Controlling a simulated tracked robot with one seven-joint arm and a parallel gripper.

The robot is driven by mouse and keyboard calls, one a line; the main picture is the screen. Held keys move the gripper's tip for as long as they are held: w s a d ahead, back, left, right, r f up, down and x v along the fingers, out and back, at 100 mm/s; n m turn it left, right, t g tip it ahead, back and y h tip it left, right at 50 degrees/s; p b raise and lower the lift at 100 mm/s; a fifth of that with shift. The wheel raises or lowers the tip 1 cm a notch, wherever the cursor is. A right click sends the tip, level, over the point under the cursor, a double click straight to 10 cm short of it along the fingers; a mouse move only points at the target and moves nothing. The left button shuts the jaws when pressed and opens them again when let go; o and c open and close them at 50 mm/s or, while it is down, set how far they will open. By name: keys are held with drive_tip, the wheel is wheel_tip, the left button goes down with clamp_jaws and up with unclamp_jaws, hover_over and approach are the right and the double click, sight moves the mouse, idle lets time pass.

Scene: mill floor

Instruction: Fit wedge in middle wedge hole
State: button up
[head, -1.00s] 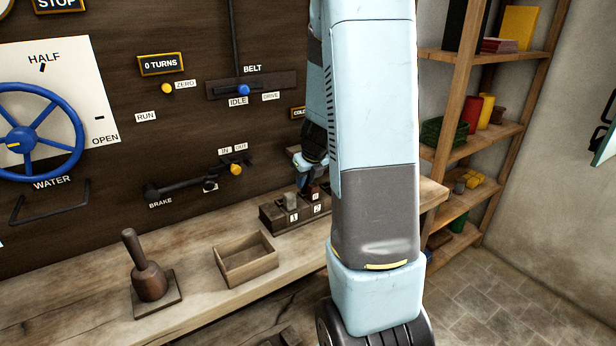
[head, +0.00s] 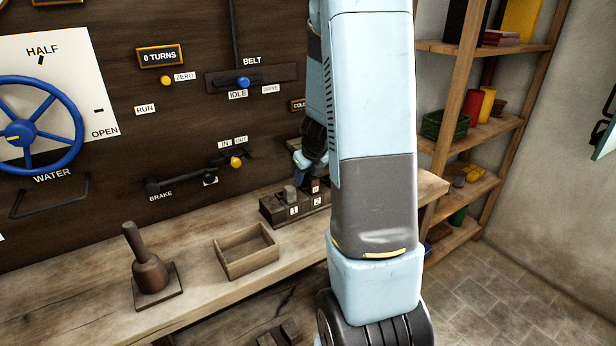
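A dark wooden wedge block (head: 282,217) stands on the bench against the wall panel. Labels 1 and 2 show on its front; its right end is hidden behind my arm. A grey wedge-like piece (head: 288,194) stands up at the place marked 1. A small dark red piece (head: 314,186) with a pale mark shows at the place marked 2, close by my gripper. My gripper (head: 303,178) is low over the back of the block, mostly hidden by my own arm. I cannot tell whether its fingers are open or hold anything.
An empty open wooden tray (head: 247,265) and a wooden mallet (head: 150,272) on a square base stand on the bench (head: 205,312), left of the block. The brake lever (head: 190,182) sticks out from the panel above. A shelf (head: 480,135) stands at the right.

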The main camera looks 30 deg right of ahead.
drive_tip(key=shift+o, duration=0.9)
drive_tip(key=shift+r, duration=0.1)
drive_tip(key=v, duration=1.3)
drive_tip(key=shift+s+r, duration=0.15)
drive_tip(key=shift+r, duration=0.05)
drive_tip(key=s+a+r+n, duration=0.3)
drive_tip(key=s+a+n, duration=0.3)
drive_tip(key=n, duration=0.6)
drive_tip(key=s+a+r+n, duration=0.4)
drive_tip(key=s+n, duration=0.3)
drive_tip(key=n, duration=0.5)
drive_tip(key=s+a+r+n+t, duration=0.1)
drive_tip(key=s+a+r+n, duration=0.3)
drive_tip(key=s+a+n, duration=0.3)
drive_tip(key=shift+s+a+n, duration=0.15)
drive_tip(key=shift+a+n, duration=0.2)
drive_tip(key=shift+n, duration=2.05)
